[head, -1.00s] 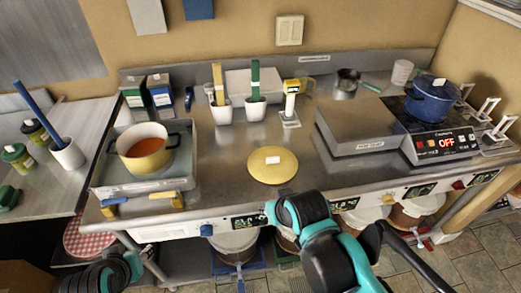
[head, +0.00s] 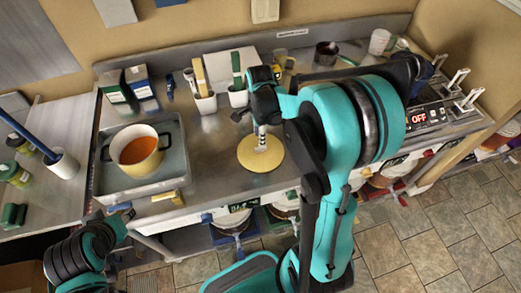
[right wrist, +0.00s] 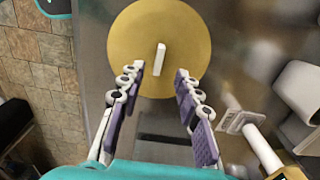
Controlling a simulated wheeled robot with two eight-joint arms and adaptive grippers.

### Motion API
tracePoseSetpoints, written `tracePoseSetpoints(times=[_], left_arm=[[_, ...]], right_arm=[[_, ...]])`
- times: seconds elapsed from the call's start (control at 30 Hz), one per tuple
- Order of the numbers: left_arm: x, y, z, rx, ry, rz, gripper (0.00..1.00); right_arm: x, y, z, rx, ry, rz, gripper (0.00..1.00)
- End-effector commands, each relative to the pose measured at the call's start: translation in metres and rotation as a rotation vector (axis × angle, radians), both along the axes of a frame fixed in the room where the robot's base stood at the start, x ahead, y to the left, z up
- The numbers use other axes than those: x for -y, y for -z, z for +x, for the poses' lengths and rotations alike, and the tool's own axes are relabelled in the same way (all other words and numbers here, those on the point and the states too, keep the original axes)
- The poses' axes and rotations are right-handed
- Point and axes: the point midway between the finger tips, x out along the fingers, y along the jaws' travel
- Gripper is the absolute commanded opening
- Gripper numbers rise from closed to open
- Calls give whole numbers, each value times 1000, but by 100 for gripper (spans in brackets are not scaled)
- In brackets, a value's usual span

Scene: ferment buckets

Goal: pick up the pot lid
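The pot lid is a round yellow disc (head: 262,160) with a white handle, lying flat on the steel counter near its front edge. In the right wrist view the lid (right wrist: 191,42) is ahead of the fingers, its white bar handle (right wrist: 159,60) upright in the picture. My right gripper (right wrist: 158,88) is open and empty, its two purple-padded fingers spread to either side of the handle's line. In the head view the right gripper (head: 261,137) is above the lid and hides part of it.
A yellow pot (head: 137,150) with orange soup stands on a tray at the left. In the right wrist view a white and yellow device (right wrist: 258,148) is close to the right finger.

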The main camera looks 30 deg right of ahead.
Motion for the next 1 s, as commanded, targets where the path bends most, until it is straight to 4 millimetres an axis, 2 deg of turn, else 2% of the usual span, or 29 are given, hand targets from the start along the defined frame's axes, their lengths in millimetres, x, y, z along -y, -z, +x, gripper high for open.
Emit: tracePoseSetpoints(times=[0.33,0.43,0.67,0.8,1.0], left_arm=[[0,21,0,0,0,0,40],[0,23,0,0,0,0,40],[0,22,0,0,0,0,40],[0,22,0,0,0,0,40],[0,22,0,0,0,0,40]], right_arm=[[2,52,-2,2,-3,0,34],[2,58,-2,2,-4,0,34],[2,58,-2,2,-4,0,34],[2,58,-2,2,-4,0,0],[2,58,-2,2,-4,0,0]])
